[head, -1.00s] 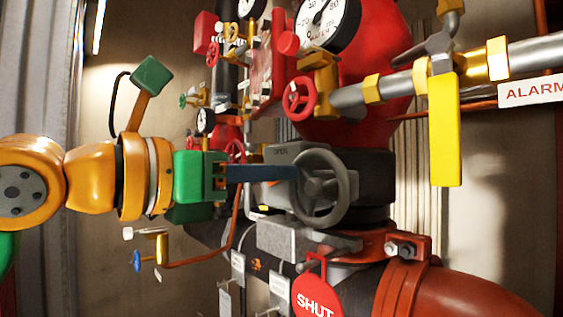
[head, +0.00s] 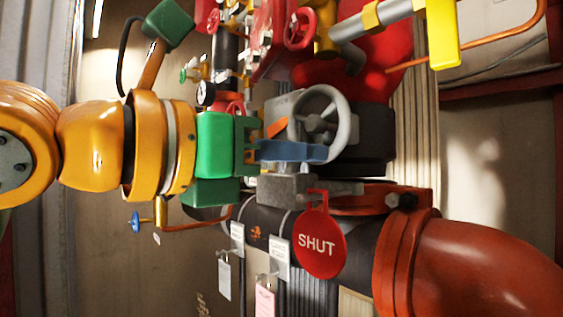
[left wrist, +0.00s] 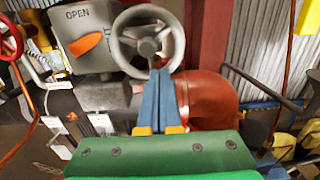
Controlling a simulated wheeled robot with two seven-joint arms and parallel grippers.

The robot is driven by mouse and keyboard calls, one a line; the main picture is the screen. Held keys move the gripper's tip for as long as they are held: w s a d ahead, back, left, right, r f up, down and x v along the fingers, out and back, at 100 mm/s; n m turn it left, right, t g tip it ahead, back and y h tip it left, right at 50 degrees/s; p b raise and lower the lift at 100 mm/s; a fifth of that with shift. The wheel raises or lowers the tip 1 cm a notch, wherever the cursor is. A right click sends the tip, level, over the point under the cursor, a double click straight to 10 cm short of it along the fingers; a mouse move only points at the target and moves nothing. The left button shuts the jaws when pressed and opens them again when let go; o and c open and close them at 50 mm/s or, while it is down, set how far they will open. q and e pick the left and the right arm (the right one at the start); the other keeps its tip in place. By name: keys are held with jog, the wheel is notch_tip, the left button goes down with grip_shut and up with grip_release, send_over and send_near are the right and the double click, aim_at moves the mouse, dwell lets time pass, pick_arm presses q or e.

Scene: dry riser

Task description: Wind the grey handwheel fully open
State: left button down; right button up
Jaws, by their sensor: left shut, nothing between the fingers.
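The grey handwheel (head: 318,124) stands on the side of a grey gearbox (head: 283,106), near the middle of the head view. It also shows at the top of the left wrist view (left wrist: 148,46). My left gripper (head: 324,152) has blue fingers, shut with nothing between them. Their tips overlap the wheel's lower rim in the head view. In the left wrist view the tips (left wrist: 160,72) point at the rim below the hub; I cannot tell whether they touch it. The gearbox carries the word OPEN and an orange pointer (left wrist: 90,43). My right gripper is out of view.
A red SHUT tag (head: 320,243) hangs just below the wheel. A red pipe elbow (head: 470,265) bulges out at the lower right. A yellow lever (head: 442,35) hangs at the upper right. Small red handwheels (head: 299,29) and pipework crowd the space above.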

aim_at(338, 128)
pick_arm(q)
jog(key=shift+s+d+r, duration=0.45)
jog(key=shift+s+r, duration=0.1)
jog(key=shift+s+d+r+p, duration=0.25)
jog(key=shift+s+r+p, duration=0.1)
jog(key=shift+r+p, duration=0.45)
notch_tip(338, 128, up, 2)
jog(key=shift+r+p, duration=0.1)
jog(key=shift+p, duration=0.9)
